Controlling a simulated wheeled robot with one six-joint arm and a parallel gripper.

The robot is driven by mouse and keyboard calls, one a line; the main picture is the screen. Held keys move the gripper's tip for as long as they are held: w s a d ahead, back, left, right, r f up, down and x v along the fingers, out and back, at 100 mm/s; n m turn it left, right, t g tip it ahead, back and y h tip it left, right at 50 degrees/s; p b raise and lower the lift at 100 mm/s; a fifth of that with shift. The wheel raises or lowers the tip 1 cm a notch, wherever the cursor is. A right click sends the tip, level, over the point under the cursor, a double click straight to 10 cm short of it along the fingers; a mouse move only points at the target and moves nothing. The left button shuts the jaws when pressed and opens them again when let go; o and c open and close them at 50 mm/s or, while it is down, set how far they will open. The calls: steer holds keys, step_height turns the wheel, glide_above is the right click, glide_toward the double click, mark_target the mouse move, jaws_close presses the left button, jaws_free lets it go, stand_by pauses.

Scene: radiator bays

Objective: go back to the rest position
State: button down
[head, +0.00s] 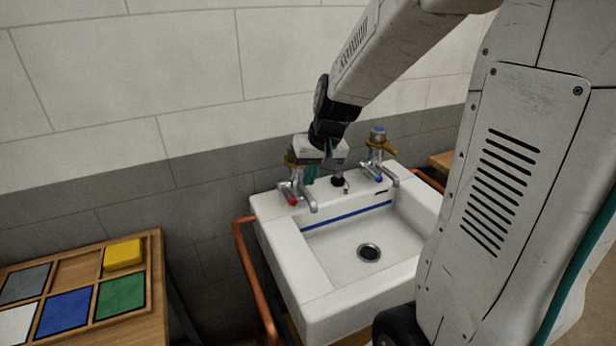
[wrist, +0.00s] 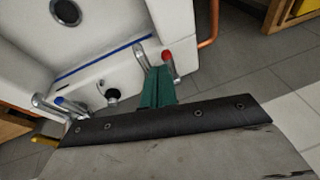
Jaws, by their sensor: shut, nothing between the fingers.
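My gripper (head: 311,174) is above the back left of the white sink (head: 285,235), close to the red-marked tap (head: 297,192). Its teal fingers are together with nothing between them. In the wrist view the shut fingers (wrist: 157,88) reach up toward the red-marked tap (wrist: 168,60); I cannot tell whether they touch it. My arm comes down to it from the upper right in the head view. The blue-marked tap (head: 379,158) stands at the back right of the sink, apart from the gripper.
A black plug (head: 338,181) sits between the taps, and the drain (head: 369,252) is open. A copper pipe (head: 255,285) runs beside the sink's left side. A wooden tray (head: 157,270) with coloured blocks, including a yellow one (head: 123,254), is at left. A tiled wall (head: 200,60) stands behind.

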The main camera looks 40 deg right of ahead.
stand_by(0.3)
steer(key=s+a+r+n, duration=0.1)
steer(key=s+a+r, duration=0.2)
steer(key=s, duration=0.4)
steer(key=s+a+r+n+g, duration=0.1)
steer(key=s+a+r, duration=0.2)
steer(key=s, duration=0.5)
steer(key=s+a+r+n+g+h, duration=0.1)
steer(key=s+a+r, duration=0.1)
steer(key=s, duration=0.6)
steer(key=shift+a+r, duration=0.4)
steer(key=shift+a, duration=0.45)
